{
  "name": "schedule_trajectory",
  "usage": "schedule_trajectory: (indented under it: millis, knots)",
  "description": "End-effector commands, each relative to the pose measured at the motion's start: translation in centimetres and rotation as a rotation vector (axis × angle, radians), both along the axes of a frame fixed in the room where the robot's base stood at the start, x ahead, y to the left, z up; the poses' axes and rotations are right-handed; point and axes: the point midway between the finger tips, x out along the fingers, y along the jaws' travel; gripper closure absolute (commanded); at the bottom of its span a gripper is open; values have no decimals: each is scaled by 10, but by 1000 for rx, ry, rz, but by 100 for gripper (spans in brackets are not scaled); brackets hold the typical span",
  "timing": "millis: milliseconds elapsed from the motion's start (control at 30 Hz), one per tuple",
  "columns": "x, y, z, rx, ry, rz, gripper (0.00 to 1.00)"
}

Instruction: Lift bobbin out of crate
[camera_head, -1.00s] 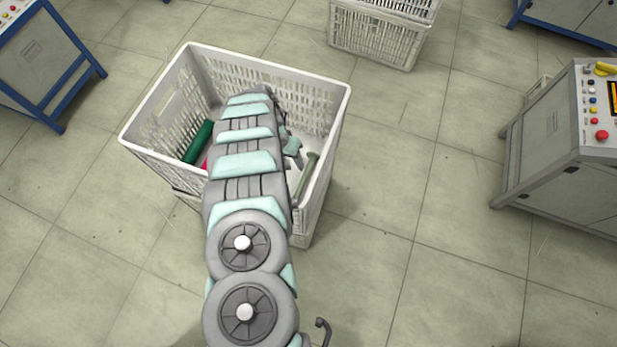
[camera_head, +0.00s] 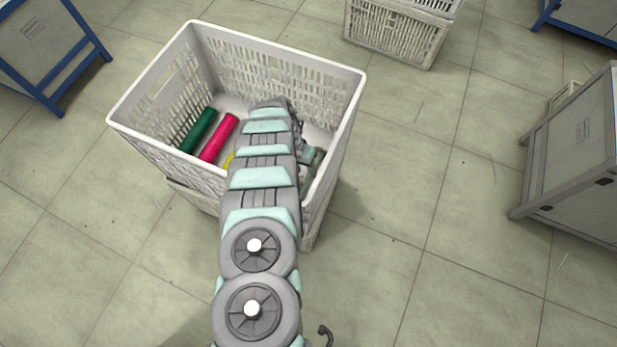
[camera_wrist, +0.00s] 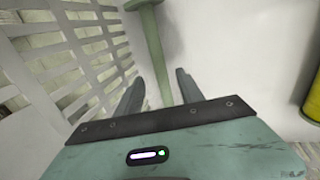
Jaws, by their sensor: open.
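My gripper (camera_wrist: 160,76) is open in the wrist view. A pale green bobbin (camera_wrist: 153,45) lies between its two fingers, with a gap on both sides. One end of this bobbin shows a flange near the top of the wrist view. In the head view my arm mostly hides this bobbin and the gripper. A dark green bobbin (camera_head: 198,131) and a red bobbin (camera_head: 218,139) lie at the crate's left. A yellow bobbin (camera_wrist: 312,95) shows at the wrist view's right edge.
The crate's slotted wall (camera_wrist: 75,50) is close to the left finger in the wrist view. Another crate (camera_head: 398,35) stands behind. A grey cabinet (camera_head: 580,150) is at the right and a blue-framed one (camera_head: 45,45) at the left. Floor between is clear.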

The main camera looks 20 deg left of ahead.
Motion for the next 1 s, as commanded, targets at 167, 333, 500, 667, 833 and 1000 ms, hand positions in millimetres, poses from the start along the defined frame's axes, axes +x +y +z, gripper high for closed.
schedule_trajectory:
  millis: [167, 333, 500, 667, 833, 1000]
  knots:
    - [-4, -6, -35, -2, 3, 0, 55]
    - [-3, -9, -42, -2, 2, 1, 55]
    - [-3, -9, -40, -1, 1, 2, 57]
    - [-3, -9, -40, -1, 1, 2, 70]
    - [-2, -9, -40, -1, 1, 2, 84]
    - [-3, -9, -40, -1, 1, 2, 98]
